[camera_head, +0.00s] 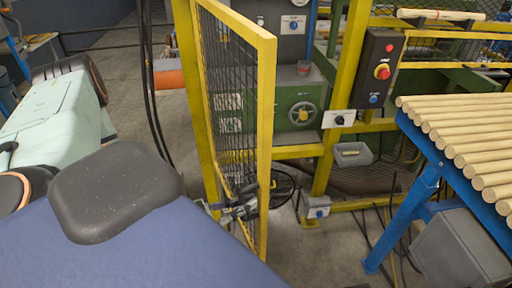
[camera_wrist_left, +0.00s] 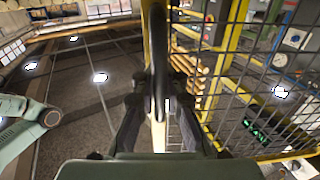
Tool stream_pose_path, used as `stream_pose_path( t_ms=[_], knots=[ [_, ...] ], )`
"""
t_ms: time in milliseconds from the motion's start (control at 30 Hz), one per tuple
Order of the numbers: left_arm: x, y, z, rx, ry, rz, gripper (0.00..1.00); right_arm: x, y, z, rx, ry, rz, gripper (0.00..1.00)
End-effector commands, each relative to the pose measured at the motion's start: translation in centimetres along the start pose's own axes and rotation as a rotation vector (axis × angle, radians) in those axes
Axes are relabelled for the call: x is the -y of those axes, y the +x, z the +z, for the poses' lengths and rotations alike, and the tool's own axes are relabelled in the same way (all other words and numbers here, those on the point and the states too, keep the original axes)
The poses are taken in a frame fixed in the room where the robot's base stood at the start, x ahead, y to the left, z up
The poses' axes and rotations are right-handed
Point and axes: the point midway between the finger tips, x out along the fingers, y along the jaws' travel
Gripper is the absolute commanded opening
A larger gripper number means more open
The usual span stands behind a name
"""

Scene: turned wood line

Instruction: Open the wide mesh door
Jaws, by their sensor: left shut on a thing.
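The wide mesh door (camera_head: 265,110) has a yellow frame and dark wire mesh. It stands ajar in the head view, swung out toward me from the yellow post on its left, and the opening shows to its right. My left gripper (camera_head: 240,207) is low on the door's near edge. In the left wrist view, the fingers of my left gripper (camera_wrist_left: 158,105) are shut on a dark upright door handle (camera_wrist_left: 157,55) in front of the yellow frame, with the mesh to the right. The gripper mostly hides the handle in the head view. My right gripper is out of view.
A green machine (camera_head: 300,105) with a handwheel stands behind the opening. A black control box (camera_head: 378,66) hangs on the right post. A blue-legged table (camera_head: 415,195) carries wooden rods at right. Grey floor (camera_head: 330,245) is partly clear, with some cables.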

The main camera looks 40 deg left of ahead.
Motion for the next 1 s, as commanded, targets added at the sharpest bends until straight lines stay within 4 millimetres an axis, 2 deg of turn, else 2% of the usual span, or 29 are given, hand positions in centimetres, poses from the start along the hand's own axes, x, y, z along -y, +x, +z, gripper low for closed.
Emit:
stream_pose_path(
  t_ms=[300, 833, 867, 1000],
  knots=[
    [0.1, -1.4, 0.1, 0.004, -0.005, 0.002, 0.0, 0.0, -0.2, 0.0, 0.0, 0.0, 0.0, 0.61],
    [0.0, -1.6, 0.2, 0.007, -0.005, 0.005, 0.0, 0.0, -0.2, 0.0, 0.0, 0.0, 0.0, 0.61],
    [0.0, -1.6, 0.2, 0.007, -0.005, 0.005, 0.11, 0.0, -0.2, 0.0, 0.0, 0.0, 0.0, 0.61],
    [0.1, -1.6, 0.1, 0.006, -0.004, 0.004, 0.21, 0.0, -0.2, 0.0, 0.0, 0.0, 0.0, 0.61]
  ],
)
